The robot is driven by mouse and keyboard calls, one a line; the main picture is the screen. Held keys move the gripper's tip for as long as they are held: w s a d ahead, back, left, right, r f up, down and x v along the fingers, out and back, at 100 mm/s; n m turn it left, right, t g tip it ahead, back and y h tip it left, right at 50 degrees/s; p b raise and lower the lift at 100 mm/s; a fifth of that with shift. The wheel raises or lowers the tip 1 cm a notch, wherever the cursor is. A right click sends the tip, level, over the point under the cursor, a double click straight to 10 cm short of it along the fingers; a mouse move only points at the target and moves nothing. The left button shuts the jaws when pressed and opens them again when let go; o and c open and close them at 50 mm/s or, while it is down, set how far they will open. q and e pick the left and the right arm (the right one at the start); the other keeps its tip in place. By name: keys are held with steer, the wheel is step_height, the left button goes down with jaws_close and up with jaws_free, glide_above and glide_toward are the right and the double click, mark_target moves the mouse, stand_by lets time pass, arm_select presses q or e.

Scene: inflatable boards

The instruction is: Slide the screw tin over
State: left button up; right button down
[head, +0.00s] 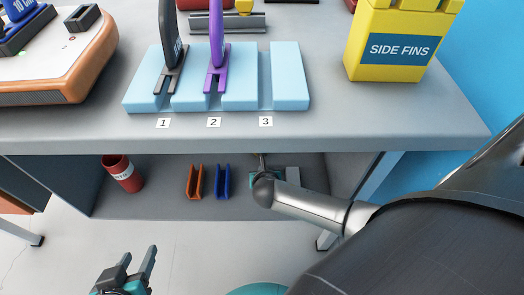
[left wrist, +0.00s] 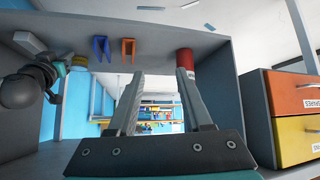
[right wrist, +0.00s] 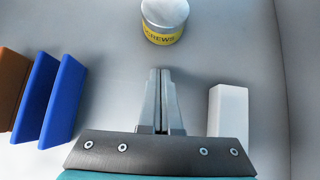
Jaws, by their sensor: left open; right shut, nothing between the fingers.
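The screw tin (right wrist: 164,22) shows in the right wrist view as a short round tin with a grey lid and a yellow "SCREWS" label. It stands on the grey lower shelf. My right gripper (right wrist: 160,75) is shut and empty, pointing at the tin with a small gap between them. In the head view my right arm reaches under the tabletop, and I cannot make out the tin there. My left gripper (head: 137,262) is open and empty in front of the shelf, low on the left; its fingers also show in the left wrist view (left wrist: 156,82).
A red can (head: 122,172) sits tilted at the shelf's left. The tabletop (head: 350,125) overhangs the shelf. Drawers (left wrist: 295,95) stand beside it.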

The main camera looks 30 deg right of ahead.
steer(key=shift+w+d+b, duration=0.3)
steer(key=shift+w+b, duration=0.05)
steer(key=shift+w, duration=0.2)
steer(key=shift+w+d+b, duration=0.3)
steer(key=shift+w, duration=0.25)
arm_select(q)
steer(key=shift+w+d+r+t+h+b, duration=0.1)
steer(key=shift+w+d+r+t+h, duration=0.2)
steer(key=shift+d+t, duration=0.4)
steer(key=shift+w+d+r+t+h+b, duration=0.15)
steer(key=shift+w+d+t+h, duration=0.1)
steer(key=shift+d+t+h, duration=0.35)
steer(key=shift+w+d+r+t+h+b, duration=0.15)
steer(key=shift+w+d+t+h, duration=0.1)
steer(key=shift+d+t, duration=0.45)
arm_select(e)
steer(key=shift+w+d, duration=0.3)
steer(key=shift+w, duration=0.3)
arm_select(q)
steer(key=shift+d, duration=0.1)
arm_select(e)
steer(key=shift+r, duration=0.1)
